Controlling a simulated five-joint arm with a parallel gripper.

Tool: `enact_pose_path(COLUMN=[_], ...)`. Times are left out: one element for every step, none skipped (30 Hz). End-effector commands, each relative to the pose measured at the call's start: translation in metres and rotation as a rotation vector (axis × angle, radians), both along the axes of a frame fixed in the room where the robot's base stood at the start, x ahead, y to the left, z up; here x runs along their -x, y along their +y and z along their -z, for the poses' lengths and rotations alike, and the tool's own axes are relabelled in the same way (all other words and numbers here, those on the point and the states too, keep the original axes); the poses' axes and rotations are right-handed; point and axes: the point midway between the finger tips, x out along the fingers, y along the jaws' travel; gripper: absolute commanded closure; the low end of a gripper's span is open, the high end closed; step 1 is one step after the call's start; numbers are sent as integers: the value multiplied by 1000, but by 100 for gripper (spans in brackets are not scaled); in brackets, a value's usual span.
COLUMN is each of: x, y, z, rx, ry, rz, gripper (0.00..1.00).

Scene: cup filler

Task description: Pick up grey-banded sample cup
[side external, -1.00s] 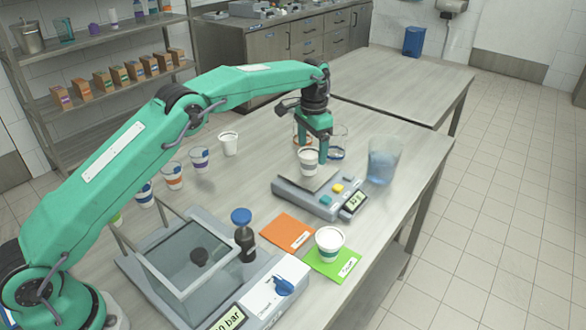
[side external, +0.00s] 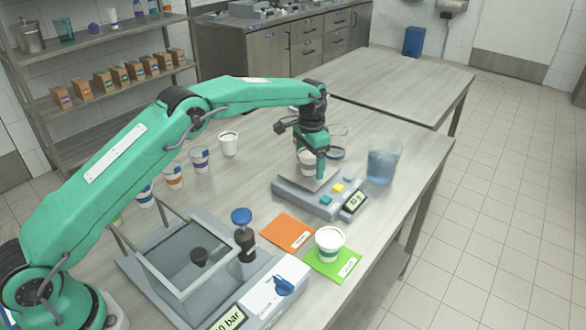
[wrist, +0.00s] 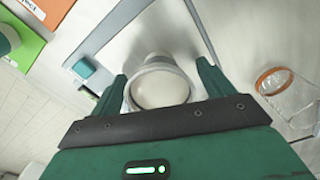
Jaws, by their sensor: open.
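The grey-banded sample cup (side external: 306,162) stands upright on the plate of the scale (side external: 328,203), partly hidden by a finger. My gripper (side external: 313,168) is open, pointing down, with its fingers low around the cup. In the wrist view, the cup (wrist: 160,86) sits between the two spread fingers of my gripper (wrist: 160,88), its round pale top facing the camera. A gap shows on its left side; contact on the right is hard to tell. The grey band is mostly hidden now.
A green-banded cup (side external: 330,242) stands on the green card (side external: 345,266), beside an orange card (side external: 286,232). A clear bluish beaker (side external: 383,163) is right of the scale. Several banded cups, including an orange-banded one (side external: 173,176), stand to the left. A glass-walled chamber (side external: 185,262) is in front.

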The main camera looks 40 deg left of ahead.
Motion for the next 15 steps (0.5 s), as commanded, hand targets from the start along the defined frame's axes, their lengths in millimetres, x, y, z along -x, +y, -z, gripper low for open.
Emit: enact_pose_path(x=[0,0,0,0,0,0,0,0,0,0,0,0,0,0,0], y=[0,0,0,0,0,0,0,0,0,0,0,0,0,0,0], z=[0,0,0,0,0,0,0,0,0,0,0,0,0,0,0], rx=[0,0,0,0,0,0,0,0,0,0,0,0,0,0,0], ry=[0,0,0,0,0,0,0,0,0,0,0,-1,-1,-1,-1], rz=[0,0,0,0,0,0,0,0,0,0,0,0,0,0,0], gripper=[20,24,31,37,43,51,57,63,67,67,67,71,71,71,71])
